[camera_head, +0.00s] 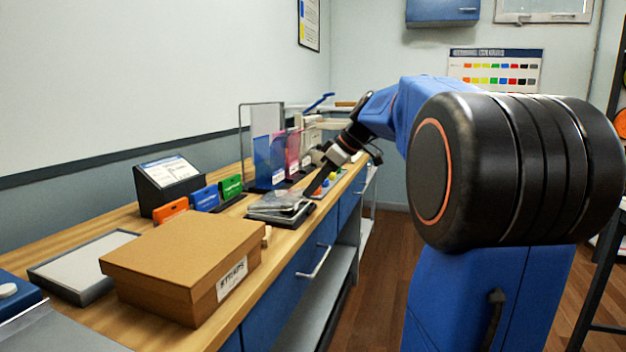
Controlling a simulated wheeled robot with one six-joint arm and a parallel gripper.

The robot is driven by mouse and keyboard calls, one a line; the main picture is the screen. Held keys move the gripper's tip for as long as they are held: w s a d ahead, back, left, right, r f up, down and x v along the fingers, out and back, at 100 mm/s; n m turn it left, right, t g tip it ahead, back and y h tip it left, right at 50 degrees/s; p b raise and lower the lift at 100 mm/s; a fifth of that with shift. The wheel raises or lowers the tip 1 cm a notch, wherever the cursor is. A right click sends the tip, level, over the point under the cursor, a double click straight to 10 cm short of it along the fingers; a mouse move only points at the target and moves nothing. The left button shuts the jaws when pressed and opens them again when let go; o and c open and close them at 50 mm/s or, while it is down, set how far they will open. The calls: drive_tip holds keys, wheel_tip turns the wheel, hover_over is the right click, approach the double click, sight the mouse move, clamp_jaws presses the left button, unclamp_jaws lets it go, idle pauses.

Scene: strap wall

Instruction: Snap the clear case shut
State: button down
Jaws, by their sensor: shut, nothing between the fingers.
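A clear case (284,203) seems to lie on the wooden counter, on or in a dark grey base, just right of the middle of the counter; it is small here, and I cannot tell whether its lid is open or shut. My gripper (308,194) is shut and empty. It points down and to the left, with its tips at the right end of the case. I cannot tell whether the tips touch it. The fingers hide a little of the case's right side.
A cardboard box labelled straps (180,250) stands at the front of the counter (128,212), beside a grey tray (62,284). Orange, blue and green cards (204,197) and a dark sign stand (168,186) are behind. Blue and pink clear panels (270,160) stand beyond the case.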

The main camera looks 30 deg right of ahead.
idle(0.3)
drive_tip(key=shift+s+d+f, duration=0.15)
drive_tip(key=shift+f, duration=0.6)
drive_tip(key=shift+s+d+f, duration=0.1)
drive_tip(key=shift+s+f, duration=0.05)
drive_tip(key=shift+f, duration=0.55)
drive_tip(key=shift+r, duration=0.15)
